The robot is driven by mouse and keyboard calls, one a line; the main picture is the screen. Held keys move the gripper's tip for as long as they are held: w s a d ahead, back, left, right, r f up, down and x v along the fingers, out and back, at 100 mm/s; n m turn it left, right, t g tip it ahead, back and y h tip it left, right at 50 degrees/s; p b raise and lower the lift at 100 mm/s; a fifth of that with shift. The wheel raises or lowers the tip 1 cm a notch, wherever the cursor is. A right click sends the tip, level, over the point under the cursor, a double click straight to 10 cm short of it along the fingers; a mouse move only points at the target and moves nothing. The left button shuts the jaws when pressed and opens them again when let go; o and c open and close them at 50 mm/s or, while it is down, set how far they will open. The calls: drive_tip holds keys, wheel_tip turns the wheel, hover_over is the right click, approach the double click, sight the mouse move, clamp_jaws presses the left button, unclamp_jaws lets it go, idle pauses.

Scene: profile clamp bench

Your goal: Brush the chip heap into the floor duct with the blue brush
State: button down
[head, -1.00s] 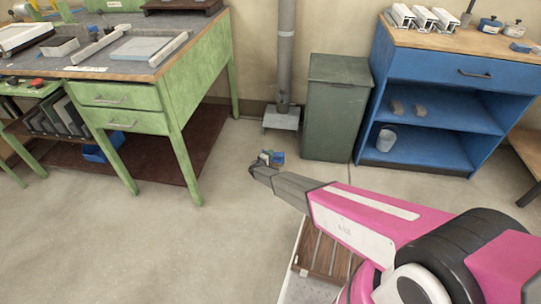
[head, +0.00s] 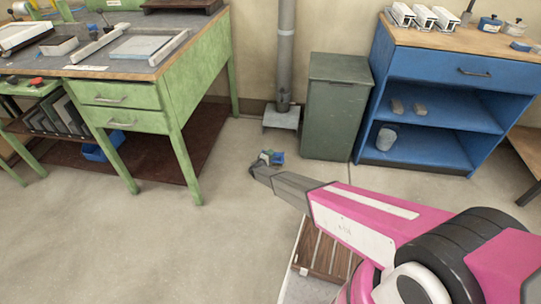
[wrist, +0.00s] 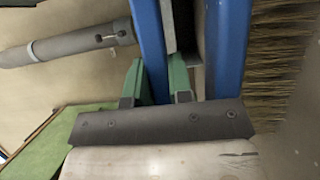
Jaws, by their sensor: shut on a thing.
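The blue brush (wrist: 228,55) shows large in the wrist view, with tan bristles (wrist: 275,60) along its right side. My gripper (wrist: 157,85) is shut on it, its green fingers at the blue handle part. The floor duct (head: 281,117) is a grey metal inlet at the foot of a vertical pipe (head: 286,50) by the wall. I cannot make out the chip heap in either view.
A green bench (head: 190,85) stands left of the duct. A dark green bin (head: 333,110) stands close on its right, then a blue shelf unit (head: 440,68). A slatted wooden pallet (head: 325,248) lies under my arm.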

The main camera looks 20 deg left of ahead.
drive_tip(key=shift+w, duration=0.15)
drive_tip(key=shift+w+a, duration=0.2)
drive_tip(key=shift+w, duration=0.75)
drive_tip(key=shift+w+a, duration=0.2)
drive_tip(key=shift+w, duration=0.75)
drive_tip(key=shift+w, duration=0.15)
drive_tip(key=shift+w+a, duration=0.15)
drive_tip(key=shift+w, duration=0.8)
drive_tip(key=shift+w+a, duration=0.15)
drive_tip(key=shift+w, duration=0.75)
drive_tip(key=shift+w+a, duration=0.2)
drive_tip(key=shift+w, duration=0.85)
drive_tip(key=shift+w+a, duration=0.2)
drive_tip(key=shift+w, duration=0.8)
drive_tip(key=shift+w+a, duration=0.15)
drive_tip(key=shift+w, duration=0.8)
